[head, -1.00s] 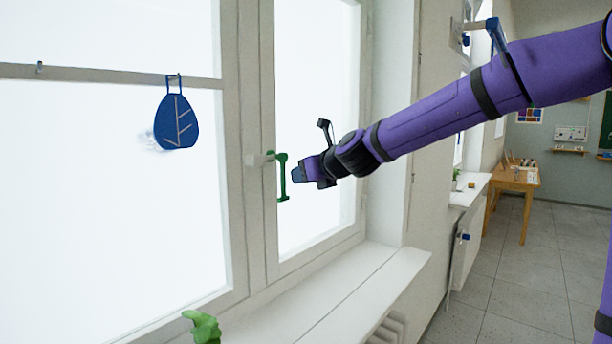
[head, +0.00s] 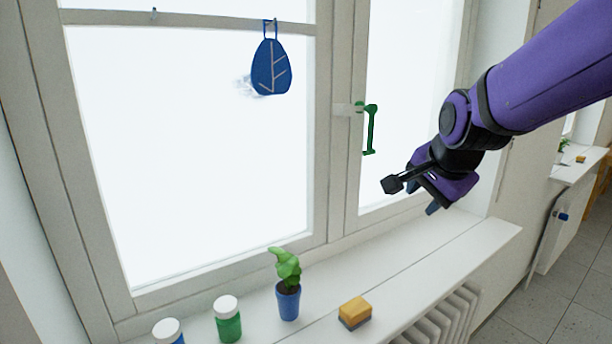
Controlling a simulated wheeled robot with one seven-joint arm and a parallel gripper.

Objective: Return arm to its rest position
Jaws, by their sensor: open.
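My purple arm reaches in from the upper right, bent at the wrist. My gripper (head: 424,203) hangs in the air in front of the right window pane, above the sill, with its fingers pointing down. It is open and I see nothing between its fingers. The green window handle (head: 370,130) hangs down on the window frame, left of my gripper and apart from it. Part of the fingers is hidden behind the wrist.
The white window sill (head: 450,253) holds a blue pot with a green plant (head: 288,290), a yellow sponge (head: 355,312) and two white-lidded jars, one green (head: 228,322). A blue leaf ornament (head: 271,68) hangs at the window. A radiator (head: 447,318) stands below the sill.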

